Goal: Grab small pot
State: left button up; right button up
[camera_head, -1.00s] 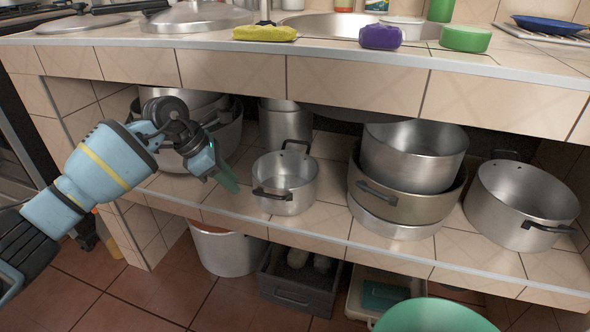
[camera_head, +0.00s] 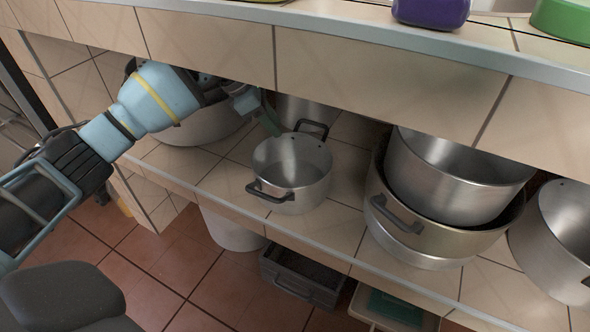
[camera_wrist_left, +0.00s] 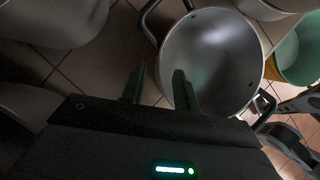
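The small pot (camera_head: 310,190) is a silver metal pot with two dark handles. It stands upright on the tiled shelf under the counter. In the left wrist view the pot (camera_wrist_left: 215,50) lies ahead, its inside visible. My left gripper (camera_head: 270,122) is at the pot's far left rim in the head view, partly hidden under the counter edge. In the left wrist view the gripper (camera_wrist_left: 159,88) is open. One finger overlaps the pot's rim and inside, the other appears outside it. I cannot tell whether either touches. My right gripper is not in view.
Stacked larger pots (camera_head: 440,235) stand right of the small pot, with another large pot (camera_head: 565,235) at the right edge. A big pot (camera_head: 205,125) is behind my left arm. The counter front (camera_head: 370,70) overhangs the shelf. A grey crate (camera_head: 300,275) is below.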

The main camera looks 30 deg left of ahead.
aim_at(297, 152)
pick_arm(q)
jog(key=shift+b+x, duration=1.75)
jog(key=shift+x, duration=2.1)
jog(key=shift+s+a, duration=0.1)
jog(key=shift+r, duration=0.1)
grip_shut()
